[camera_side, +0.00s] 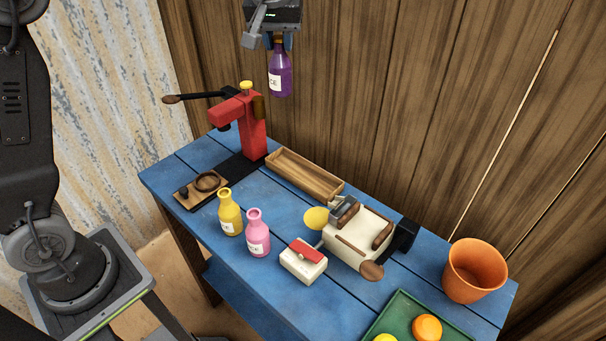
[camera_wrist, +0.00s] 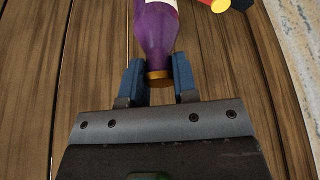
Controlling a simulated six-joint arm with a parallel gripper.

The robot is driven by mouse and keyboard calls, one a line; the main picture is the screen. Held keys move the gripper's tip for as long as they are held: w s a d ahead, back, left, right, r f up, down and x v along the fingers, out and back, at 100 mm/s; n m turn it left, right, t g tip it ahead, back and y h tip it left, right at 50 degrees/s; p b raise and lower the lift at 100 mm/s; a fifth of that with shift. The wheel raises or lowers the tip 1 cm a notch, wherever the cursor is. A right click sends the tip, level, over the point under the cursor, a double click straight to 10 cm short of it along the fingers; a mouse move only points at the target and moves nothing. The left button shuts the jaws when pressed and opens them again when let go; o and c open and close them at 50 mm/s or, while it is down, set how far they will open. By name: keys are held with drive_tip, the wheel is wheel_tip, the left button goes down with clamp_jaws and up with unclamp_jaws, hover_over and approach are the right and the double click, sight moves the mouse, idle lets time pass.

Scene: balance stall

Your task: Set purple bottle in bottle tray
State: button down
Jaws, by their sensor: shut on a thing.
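The purple bottle (camera_side: 280,76) hangs upright in the air with a pale label on its body. My gripper (camera_side: 278,42) is shut on its neck from above. In the wrist view the purple bottle (camera_wrist: 155,35) sits between the two blue fingers (camera_wrist: 160,82), its orange-brown cap toward my gripper. The bottle tray is likely the long, empty wooden tray (camera_side: 304,178) at the back of the blue table, against the plank wall. The bottle is well above the table, up and to the left of the tray's middle in the side view.
A red press (camera_side: 250,130) with a dark handle stands left of the tray. A yellow bottle (camera_side: 230,213) and a pink bottle (camera_side: 258,235) stand in front. A cream machine (camera_side: 358,238) stands right of the tray. An orange pot (camera_side: 473,270) and green tray (camera_side: 374,330) are farther right.

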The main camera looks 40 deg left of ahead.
drive_tip(key=w+d+f, duration=0.1)
drive_tip(key=w+d, duration=0.1)
drive_tip(key=d, duration=0.3)
wheel_tip(320, 180, down, 22)
drive_tip(key=shift+a, duration=0.2)
drive_tip(key=shift+f, duration=0.2)
drive_tip(key=c, duration=0.9)
unclamp_jaws()
drive_tip(key=shift+f+m, duration=0.1)
drive_tip(key=shift+m, duration=0.2)
drive_tip(key=v, duration=1.2)
drive_tip(key=shift+s+r, duration=0.2)
